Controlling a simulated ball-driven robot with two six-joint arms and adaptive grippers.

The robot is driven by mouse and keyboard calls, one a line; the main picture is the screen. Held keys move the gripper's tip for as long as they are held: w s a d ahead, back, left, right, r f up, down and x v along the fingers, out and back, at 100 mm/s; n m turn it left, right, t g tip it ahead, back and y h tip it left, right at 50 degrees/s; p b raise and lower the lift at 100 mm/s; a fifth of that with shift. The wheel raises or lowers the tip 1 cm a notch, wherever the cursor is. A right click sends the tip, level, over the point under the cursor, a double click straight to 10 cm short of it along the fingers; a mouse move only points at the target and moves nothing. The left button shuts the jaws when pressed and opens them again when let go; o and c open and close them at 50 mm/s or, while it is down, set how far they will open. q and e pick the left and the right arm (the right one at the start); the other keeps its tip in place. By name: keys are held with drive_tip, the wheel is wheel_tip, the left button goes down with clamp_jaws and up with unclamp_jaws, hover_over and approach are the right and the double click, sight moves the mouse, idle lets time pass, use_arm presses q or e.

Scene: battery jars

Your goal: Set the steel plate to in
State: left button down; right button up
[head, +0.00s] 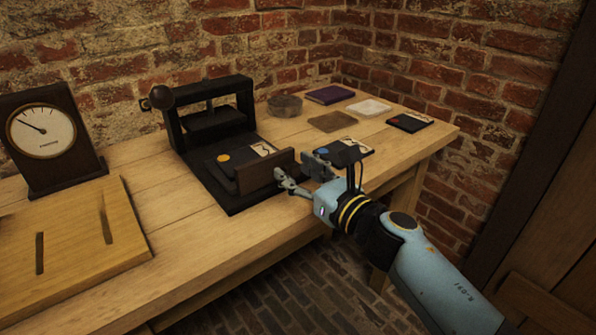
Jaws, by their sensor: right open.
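A dark press-like frame (209,88) stands on the wooden table, with a round knob (161,97) at its upper left. A low black bed (240,202) extends from it toward the front. On the bed lies a dark plate with a yellow dot (223,158) and a white-marked corner. An upright brownish plate (262,174) stands across the bed's right front part. I cannot tell which piece is the steel plate. My right gripper (304,174) is open, close to the right end of the upright plate; contact is unclear. My left gripper is out of view.
A dark card with a blue dot (345,152) lies just behind my right gripper. Behind it are a round dish (285,106), a purple block (330,95), a brown square (332,122), a white tray (369,108) and a red-dotted card (410,121).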

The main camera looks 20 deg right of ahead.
drive_tip(key=c, duration=0.3)
clamp_jaws()
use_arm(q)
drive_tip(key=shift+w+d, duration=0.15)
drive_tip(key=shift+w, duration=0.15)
use_arm(e)
drive_tip(key=shift+w, duration=0.1)
